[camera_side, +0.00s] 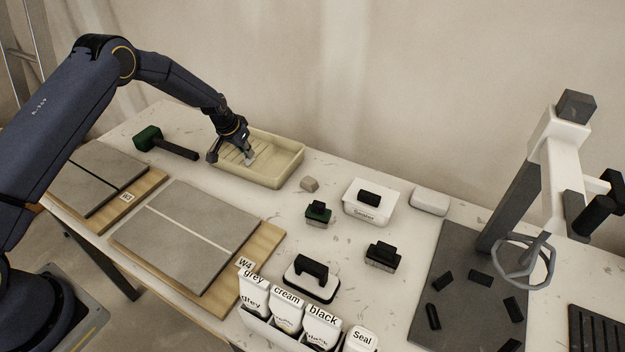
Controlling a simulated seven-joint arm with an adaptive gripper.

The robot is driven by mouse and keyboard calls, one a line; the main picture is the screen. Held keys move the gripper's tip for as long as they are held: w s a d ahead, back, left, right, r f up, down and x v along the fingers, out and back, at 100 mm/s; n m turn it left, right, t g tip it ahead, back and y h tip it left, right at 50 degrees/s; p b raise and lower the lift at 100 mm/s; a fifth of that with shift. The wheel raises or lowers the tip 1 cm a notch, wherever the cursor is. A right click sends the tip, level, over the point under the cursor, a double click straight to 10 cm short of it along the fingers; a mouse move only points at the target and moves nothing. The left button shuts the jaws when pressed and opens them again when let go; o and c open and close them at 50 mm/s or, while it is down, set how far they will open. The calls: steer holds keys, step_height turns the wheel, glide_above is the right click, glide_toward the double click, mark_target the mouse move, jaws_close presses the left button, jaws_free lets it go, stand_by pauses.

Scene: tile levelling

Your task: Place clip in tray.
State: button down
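The cream tray (284,171) stands at the back of the table, with ridges on its floor. My gripper (232,158) points down over the left part of the tray. Dark parts of it reach towards the tray's left rim and towards its floor. A small pale piece (250,160) shows at the gripper's tip, low over or on the tray floor; it may be the clip, but it is too small to be sure. I cannot tell whether the fingers are closed on it.
A green-headed mallet (150,138) lies left of the tray. Grey tiles (185,229) on wooden boards lie in front. Labelled bags (287,306) stand at the front edge.

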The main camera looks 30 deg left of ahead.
steer(key=c, duration=1.8)
jaws_free()
steer(key=o, duration=0.5)
